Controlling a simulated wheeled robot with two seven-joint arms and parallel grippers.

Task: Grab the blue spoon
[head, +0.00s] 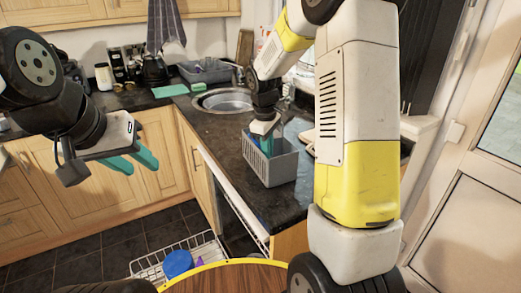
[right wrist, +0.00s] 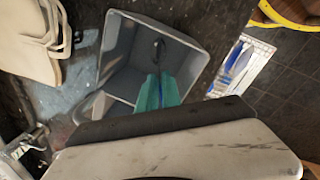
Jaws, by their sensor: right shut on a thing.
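A grey divided utensil container (head: 283,168) stands on the dark counter right of the sink; it fills the middle of the right wrist view (right wrist: 118,52). My right gripper (head: 267,139) points down into it. Its teal fingers (right wrist: 160,90) are shut on a thin item that I take for the blue spoon (head: 265,147), of which a little blue shows between them. In the right wrist view a dark, narrow end shows beyond the fingertips; the rest is hidden. My left gripper (head: 138,167) is open and empty in the air at left, in front of the cabinets.
A pulled-out white dish rack (head: 150,268) below the counter holds a blue bowl (head: 178,263). A round sink (head: 224,101), a grey dish tub (head: 206,71) and a green cloth (head: 170,90) lie behind the container. The counter left of the container is clear.

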